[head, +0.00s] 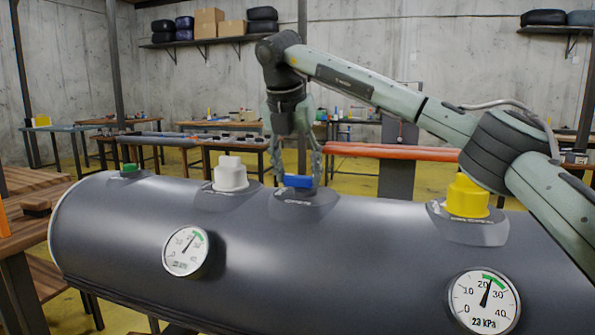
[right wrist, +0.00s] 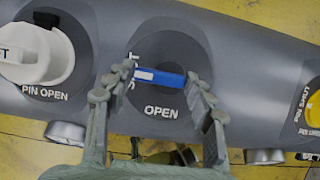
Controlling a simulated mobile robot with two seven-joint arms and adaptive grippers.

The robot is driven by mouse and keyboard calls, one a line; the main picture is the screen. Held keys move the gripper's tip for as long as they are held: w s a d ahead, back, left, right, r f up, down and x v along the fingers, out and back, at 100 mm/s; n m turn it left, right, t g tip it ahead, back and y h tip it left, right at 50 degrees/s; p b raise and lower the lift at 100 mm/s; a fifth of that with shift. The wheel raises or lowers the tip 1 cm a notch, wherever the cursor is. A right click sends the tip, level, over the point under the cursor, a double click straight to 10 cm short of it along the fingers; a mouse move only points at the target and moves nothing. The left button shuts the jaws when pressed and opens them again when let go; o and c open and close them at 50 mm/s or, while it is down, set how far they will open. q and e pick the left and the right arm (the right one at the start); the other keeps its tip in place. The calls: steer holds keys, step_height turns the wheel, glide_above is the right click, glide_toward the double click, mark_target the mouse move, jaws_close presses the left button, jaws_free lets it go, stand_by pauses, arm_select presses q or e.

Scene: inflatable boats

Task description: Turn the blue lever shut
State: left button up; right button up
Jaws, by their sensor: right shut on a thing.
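The blue lever (head: 298,181) sits on a dark round patch on top of the grey inflated tube (head: 120,225). My right gripper (head: 305,182) reaches down from above, its fingers closed on the lever's two ends. In the right wrist view the lever (right wrist: 160,78) lies nearly level across the picture between the fingertips (right wrist: 160,74). A white mark is on its left part. "OPEN" is printed below the lever, and a sideways word, partly hidden by the left finger, stands at its left end. My left gripper is out of view.
A white cap (head: 230,174) stands left of the lever, a yellow cap (head: 467,197) right, and a small green part (head: 129,170) far left. Two gauges (head: 186,251) (head: 484,302) face the front; the right one reads 23 kPa. Workbenches (head: 235,148) stand behind.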

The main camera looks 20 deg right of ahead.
steer(key=o, duration=1.2)
steer(key=shift+c, duration=0.2)
steer(key=shift+r, duration=0.1)
steer(key=v, duration=1.2)
